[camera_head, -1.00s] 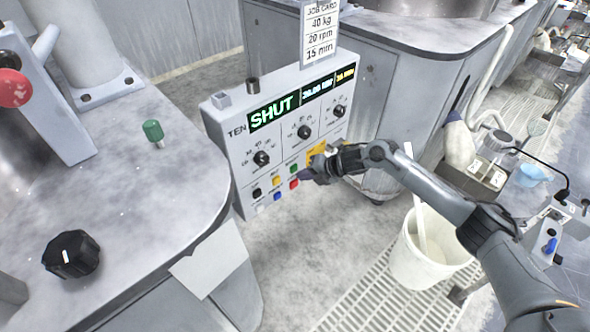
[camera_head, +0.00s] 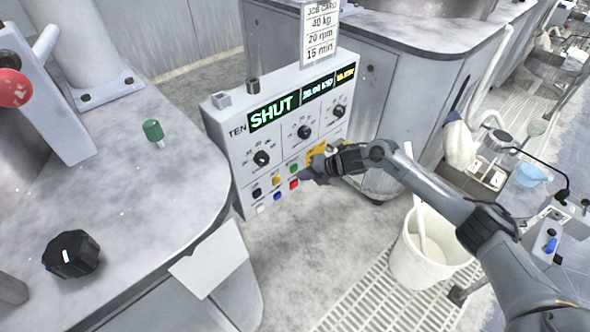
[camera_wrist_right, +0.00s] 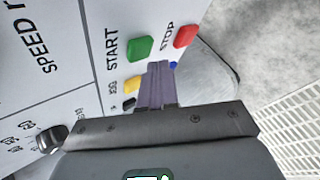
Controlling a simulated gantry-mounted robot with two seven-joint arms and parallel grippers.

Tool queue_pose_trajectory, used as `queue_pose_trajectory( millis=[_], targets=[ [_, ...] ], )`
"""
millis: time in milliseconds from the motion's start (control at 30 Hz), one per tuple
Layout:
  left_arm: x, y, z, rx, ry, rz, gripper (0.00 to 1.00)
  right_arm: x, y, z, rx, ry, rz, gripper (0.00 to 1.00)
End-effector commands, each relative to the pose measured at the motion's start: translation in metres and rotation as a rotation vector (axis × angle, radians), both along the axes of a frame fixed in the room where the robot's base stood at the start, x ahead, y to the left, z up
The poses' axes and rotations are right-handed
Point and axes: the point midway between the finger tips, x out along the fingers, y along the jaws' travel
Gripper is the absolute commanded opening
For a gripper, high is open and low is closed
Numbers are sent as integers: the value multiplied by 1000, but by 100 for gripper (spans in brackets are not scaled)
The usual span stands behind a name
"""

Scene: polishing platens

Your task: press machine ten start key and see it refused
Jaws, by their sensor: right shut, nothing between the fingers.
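The machine ten control panel (camera_head: 235,155) is a pale box marked TEN, with a lit display (camera_head: 272,112) reading SHUT in green. The green start key (camera_head: 294,168) shows on its front; in the right wrist view the green key (camera_wrist_right: 140,48) is beside the word START. The red stop key (camera_wrist_right: 186,36) is next to it, marked STOP. My right gripper (camera_wrist_right: 157,68) is shut and empty, its fingertips just below the green key in that view. I cannot tell whether they touch the panel. My left gripper is not in view.
Three dials and several coloured keys share the panel. A job card (camera_head: 320,32) stands above it. A white bucket (camera_head: 405,262) stands on the floor grating at right. A worktop (camera_head: 120,200) with a black knob (camera_head: 70,254) lies at left.

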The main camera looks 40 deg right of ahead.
Motion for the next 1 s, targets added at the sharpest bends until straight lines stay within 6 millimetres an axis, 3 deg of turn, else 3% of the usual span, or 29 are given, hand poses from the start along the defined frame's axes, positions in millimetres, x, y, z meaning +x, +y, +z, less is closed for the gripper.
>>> queue_pose_trajectory(
  millis=[1000],
  targets=[
    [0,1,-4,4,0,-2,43,11,2,0,1,-1,0,0]
  ],
)
